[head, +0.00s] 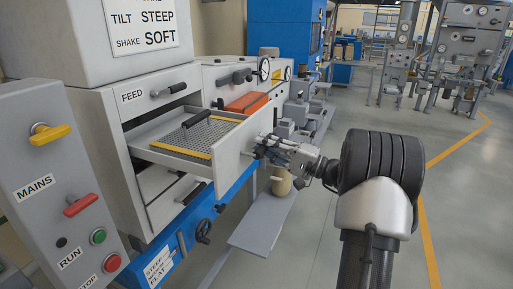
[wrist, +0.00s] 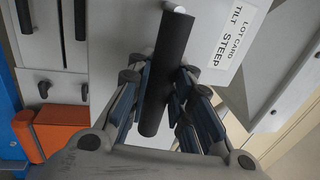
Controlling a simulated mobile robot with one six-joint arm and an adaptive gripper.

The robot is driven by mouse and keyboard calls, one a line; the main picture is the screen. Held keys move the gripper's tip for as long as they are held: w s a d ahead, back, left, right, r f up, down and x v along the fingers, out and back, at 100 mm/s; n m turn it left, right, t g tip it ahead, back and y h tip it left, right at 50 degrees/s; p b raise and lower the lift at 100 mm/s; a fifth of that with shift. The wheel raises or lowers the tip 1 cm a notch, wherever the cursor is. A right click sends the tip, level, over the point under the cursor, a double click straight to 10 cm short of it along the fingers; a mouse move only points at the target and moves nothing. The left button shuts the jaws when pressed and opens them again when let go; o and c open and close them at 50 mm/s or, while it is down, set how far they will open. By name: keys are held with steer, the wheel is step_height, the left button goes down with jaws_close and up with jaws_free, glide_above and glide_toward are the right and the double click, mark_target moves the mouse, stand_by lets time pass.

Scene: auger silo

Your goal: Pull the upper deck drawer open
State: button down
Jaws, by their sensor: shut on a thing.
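The upper deck drawer (head: 233,153) stands pulled out from the grey machine in the head view, with a grey mesh screen (head: 196,136) edged in yellow inside it. My gripper (head: 262,150) is at the outer face of the drawer front. In the wrist view, my gripper (wrist: 160,100) is shut on the black bar handle (wrist: 168,45), its fingers on both sides of the bar. The handle is hidden behind the fingers in the head view. Below, a lower drawer with a black handle (head: 195,193) sits in the machine.
A panel with MAINS and RUN controls (head: 63,190) stands at the left. A blue rail (head: 210,205) with a handwheel (head: 203,232) and a grey slab (head: 266,225) lie below the drawer. An orange box (head: 247,102) is behind it. Open floor (head: 465,200) lies to the right.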

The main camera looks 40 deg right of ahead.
steer(key=shift+s+d, duration=0.15)
steer(key=shift+s, duration=0.1)
steer(key=c, duration=1.4)
jaws_free()
steer(key=shift+c, duration=0.2)
steer(key=v, duration=1.2)
steer(key=shift+f, duration=0.1)
